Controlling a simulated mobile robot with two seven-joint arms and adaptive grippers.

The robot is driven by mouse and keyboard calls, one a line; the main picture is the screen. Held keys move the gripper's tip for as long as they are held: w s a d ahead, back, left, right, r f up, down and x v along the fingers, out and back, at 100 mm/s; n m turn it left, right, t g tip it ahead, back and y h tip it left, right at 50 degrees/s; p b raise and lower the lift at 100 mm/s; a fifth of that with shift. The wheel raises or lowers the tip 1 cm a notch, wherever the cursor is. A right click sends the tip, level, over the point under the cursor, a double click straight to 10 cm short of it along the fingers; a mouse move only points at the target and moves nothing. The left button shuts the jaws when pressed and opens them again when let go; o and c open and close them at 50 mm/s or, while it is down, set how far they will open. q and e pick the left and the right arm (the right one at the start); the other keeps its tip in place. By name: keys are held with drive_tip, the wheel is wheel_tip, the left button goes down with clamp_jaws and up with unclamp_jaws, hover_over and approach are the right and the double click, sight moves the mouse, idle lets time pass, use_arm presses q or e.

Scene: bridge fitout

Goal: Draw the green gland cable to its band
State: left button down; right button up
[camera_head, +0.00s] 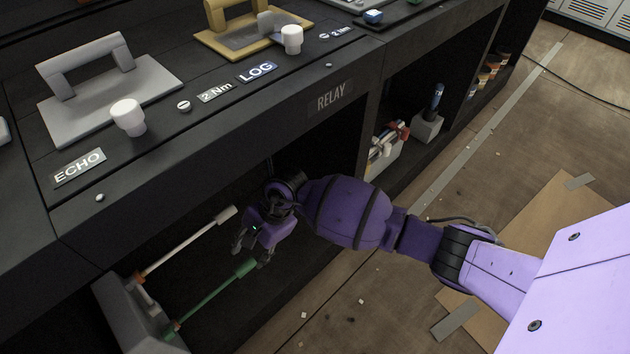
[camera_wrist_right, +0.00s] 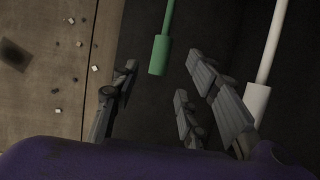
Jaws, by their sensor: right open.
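The green cable (camera_head: 210,296) sticks out of a grey gland block (camera_head: 124,312) in the open bay under the console. Its thicker green end (camera_head: 245,267) points toward my right gripper (camera_head: 250,252). In the right wrist view the green end (camera_wrist_right: 159,56) lies just beyond the fingertips, roughly between them, and nothing is gripped. My right gripper's fingers (camera_wrist_right: 157,82) are spread apart. I cannot tell the exact gap in depth. A band on the green cable is not clear to see. My left gripper is not in view.
A white cable (camera_head: 185,246) runs beside the green one from the same block, with an orange part near its base; it shows right of the fingers in the wrist view (camera_wrist_right: 265,55). The console's front edge (camera_head: 200,165) overhangs the bay. A RELAY-labelled panel (camera_head: 331,97) is above my wrist.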

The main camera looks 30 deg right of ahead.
sight(246, 264)
drive_tip(key=b+x, duration=0.2)
drive_tip(key=x, duration=0.5)
drive_tip(key=shift+w+r, duration=0.1)
drive_tip(key=shift+w, duration=0.05)
clamp_jaws()
